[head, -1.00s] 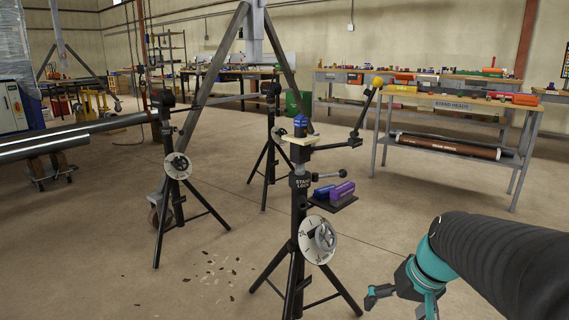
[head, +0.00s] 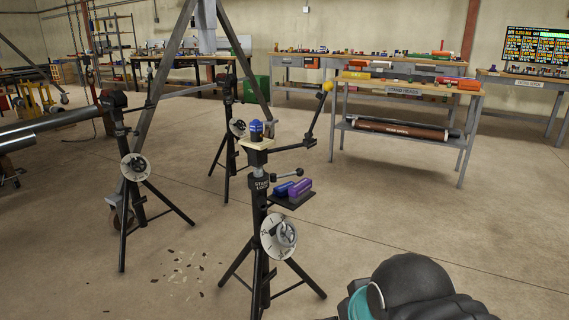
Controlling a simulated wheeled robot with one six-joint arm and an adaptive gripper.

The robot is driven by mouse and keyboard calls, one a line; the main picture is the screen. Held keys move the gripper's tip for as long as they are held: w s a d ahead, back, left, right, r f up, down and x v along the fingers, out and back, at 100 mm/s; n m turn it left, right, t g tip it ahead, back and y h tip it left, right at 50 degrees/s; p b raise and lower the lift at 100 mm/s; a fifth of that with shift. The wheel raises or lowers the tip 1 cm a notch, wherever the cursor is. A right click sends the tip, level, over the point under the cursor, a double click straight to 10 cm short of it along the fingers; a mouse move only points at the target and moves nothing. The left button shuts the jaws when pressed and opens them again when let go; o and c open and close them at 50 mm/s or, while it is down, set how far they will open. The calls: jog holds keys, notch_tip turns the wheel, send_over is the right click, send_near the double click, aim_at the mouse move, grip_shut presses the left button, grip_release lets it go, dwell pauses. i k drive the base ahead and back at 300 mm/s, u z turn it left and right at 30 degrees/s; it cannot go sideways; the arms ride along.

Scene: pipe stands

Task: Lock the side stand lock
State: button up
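The nearest pipe stand (head: 257,230) stands upright on its tripod, left of the picture's middle in the head view. A collar (head: 259,184) on its post is labelled as the stand lock. A short lock lever (head: 287,175) with a dark ball knob sticks out to the right of the post, roughly level. I cannot tell from its pose whether the lock is engaged. My arm's dark end and a teal joint show at the bottom right, nearer the camera and apart from the stand. My gripper's fingers are hidden or out of the frame.
A dark shelf (head: 292,201) on the stand holds blue and purple blocks. A dial with a handwheel (head: 279,237) sits below. A long jointed bar with a yellow knob (head: 327,86) rises at the right. Two more stands are behind left. Open floor (head: 400,215) lies to the right.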

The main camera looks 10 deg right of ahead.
aim_at(300, 172)
jog(key=u, duration=0.05)
jog(key=k, duration=0.65)
jog(key=z, duration=0.6)
jog(key=i, duration=2)
jog(key=u, duration=0.6)
